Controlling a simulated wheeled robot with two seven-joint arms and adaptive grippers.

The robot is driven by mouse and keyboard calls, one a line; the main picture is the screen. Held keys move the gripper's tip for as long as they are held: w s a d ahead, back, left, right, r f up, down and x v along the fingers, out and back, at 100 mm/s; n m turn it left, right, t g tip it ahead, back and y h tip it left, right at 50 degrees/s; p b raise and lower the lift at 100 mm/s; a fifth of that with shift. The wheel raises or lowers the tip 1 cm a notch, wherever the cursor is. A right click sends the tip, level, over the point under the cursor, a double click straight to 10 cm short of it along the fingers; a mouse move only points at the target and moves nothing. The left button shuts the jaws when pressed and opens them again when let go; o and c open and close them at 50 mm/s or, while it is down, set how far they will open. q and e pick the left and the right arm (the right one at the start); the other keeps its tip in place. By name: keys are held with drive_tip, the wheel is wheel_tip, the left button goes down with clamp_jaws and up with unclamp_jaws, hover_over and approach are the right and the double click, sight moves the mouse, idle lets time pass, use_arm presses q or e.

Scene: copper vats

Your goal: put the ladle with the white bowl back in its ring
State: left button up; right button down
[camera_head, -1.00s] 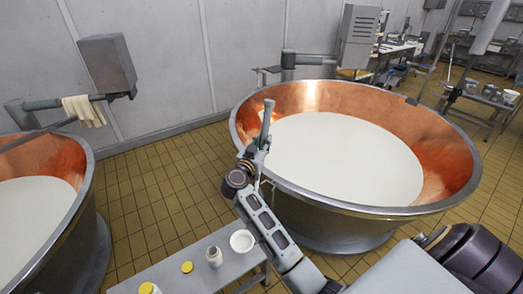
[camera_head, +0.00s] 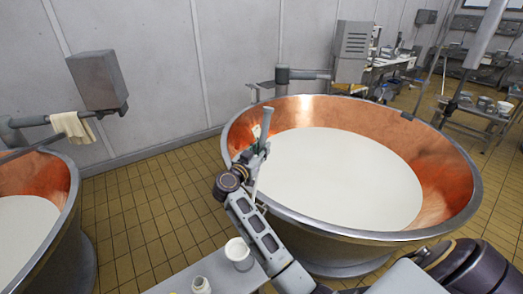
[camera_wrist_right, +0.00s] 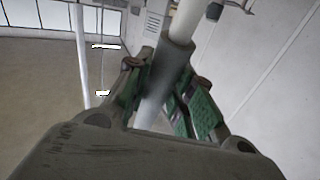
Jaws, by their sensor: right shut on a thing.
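My right gripper (camera_head: 262,146) is shut on a grey handle (camera_head: 267,119) that points up beside the left rim of the large copper vat. In the right wrist view the fingers (camera_wrist_right: 165,100) close around a grey sleeve (camera_wrist_right: 171,62) on a pale shaft. A thin shaft shows below the gripper in the head view. The bowl end of this ladle is not clearly visible, so I cannot tell its colour. I cannot make out a ring. My left gripper is not in view.
The large copper vat (camera_head: 312,238) holds white liquid (camera_head: 340,185). Another vat (camera_head: 66,235) stands at the left. A small grey table (camera_head: 215,272) carries a white cup (camera_head: 238,252) and a small bottle (camera_head: 201,286). Tiled floor (camera_head: 150,215) lies between the vats.

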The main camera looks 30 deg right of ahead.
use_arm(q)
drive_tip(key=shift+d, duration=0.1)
use_arm(e)
drive_tip(key=shift+d+f, duration=0.1)
drive_tip(key=shift+f, duration=0.15)
drive_tip(key=shift+w+d+f, duration=0.1)
drive_tip(key=shift+f, duration=0.4)
drive_tip(key=shift+d+f+b, duration=0.15)
drive_tip(key=shift+f+b, duration=0.45)
drive_tip(key=shift+f, duration=0.1)
use_arm(q)
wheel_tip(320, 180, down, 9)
drive_tip(key=b, duration=0.8)
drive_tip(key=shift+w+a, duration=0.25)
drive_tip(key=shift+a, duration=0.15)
use_arm(e)
wheel_tip(320, 180, down, 8)
drive_tip(key=d, duration=0.2)
drive_tip(key=shift+w+f, duration=0.25)
drive_tip(key=shift+w, duration=0.15)
